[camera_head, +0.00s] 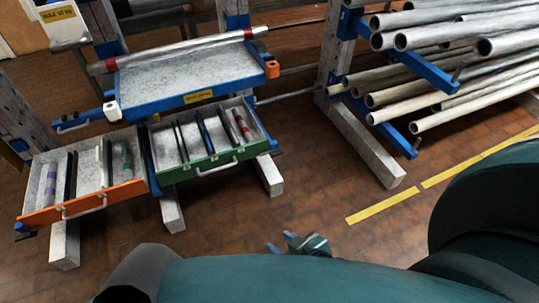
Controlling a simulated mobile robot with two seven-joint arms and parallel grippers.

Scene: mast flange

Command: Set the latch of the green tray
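The green tray (213,163) is a drawer-like tray with a green front and a white handle (217,167), at left of centre in the head view. It holds several rods in lanes, one with red bands. A small dark lever (276,152) sticks out at its right front corner; it may be the latch, but its setting is too small to tell. My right gripper (279,241) is low in the middle of the picture, over the floor, clear of the tray. Its two blue fingertips show apart with nothing between them. My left gripper is not in view.
An orange-fronted tray (85,203) sits left of the green one. Above is a blue shelf (190,83) with a long pipe (180,50) across its back. A rack of grey pipes (450,70) stands at right. Floor (320,185) between is clear, with yellow stripes (382,206).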

